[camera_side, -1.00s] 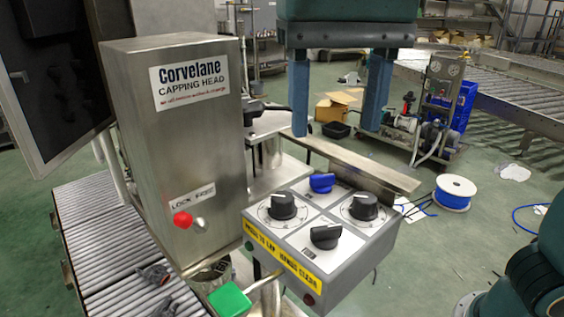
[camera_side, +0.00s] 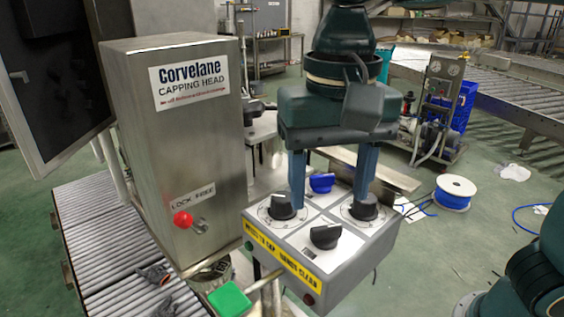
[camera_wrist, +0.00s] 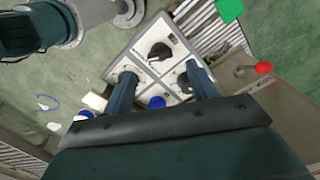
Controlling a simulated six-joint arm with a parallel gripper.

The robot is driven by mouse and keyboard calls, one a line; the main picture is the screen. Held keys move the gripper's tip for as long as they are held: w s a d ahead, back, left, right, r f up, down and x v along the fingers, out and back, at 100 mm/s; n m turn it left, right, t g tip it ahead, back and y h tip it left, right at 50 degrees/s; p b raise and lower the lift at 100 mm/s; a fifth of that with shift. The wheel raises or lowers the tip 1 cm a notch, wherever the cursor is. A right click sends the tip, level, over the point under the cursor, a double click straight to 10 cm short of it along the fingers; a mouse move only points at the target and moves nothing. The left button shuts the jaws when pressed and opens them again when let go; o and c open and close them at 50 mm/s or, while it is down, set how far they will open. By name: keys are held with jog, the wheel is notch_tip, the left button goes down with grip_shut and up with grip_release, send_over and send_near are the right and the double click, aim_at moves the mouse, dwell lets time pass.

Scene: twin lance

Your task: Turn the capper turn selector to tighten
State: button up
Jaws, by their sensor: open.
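The control box (camera_side: 352,262) has a light top with several knobs; their labels are too small to read, so I cannot tell which is the turn selector. A blue knob (camera_side: 321,183) sits at the back. Black knobs are at the left (camera_side: 282,207), right (camera_side: 363,207) and front (camera_side: 325,236). My gripper (camera_side: 330,202) is open and points down over the box. In the side view its fingers overlap the left and right knobs, with the blue knob between them. The wrist view shows the blue knob (camera_wrist: 156,103) and front black knob (camera_wrist: 160,52); whether the fingers touch anything is unclear.
The steel capping head (camera_side: 185,130) with a red knob (camera_side: 182,219) stands left of the box. A metal rail (camera_side: 385,175) runs behind the box. A roller conveyor (camera_side: 100,235) lies at the left.

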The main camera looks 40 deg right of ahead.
aim_at(325, 227)
jog(key=shift+f, duration=2.5)
jog(key=shift+c, duration=0.5)
jog(key=c, duration=0.9)
jog(key=shift+n, duration=0.4)
jog(key=n, duration=1.1)
jog(key=shift+a, duration=0.1)
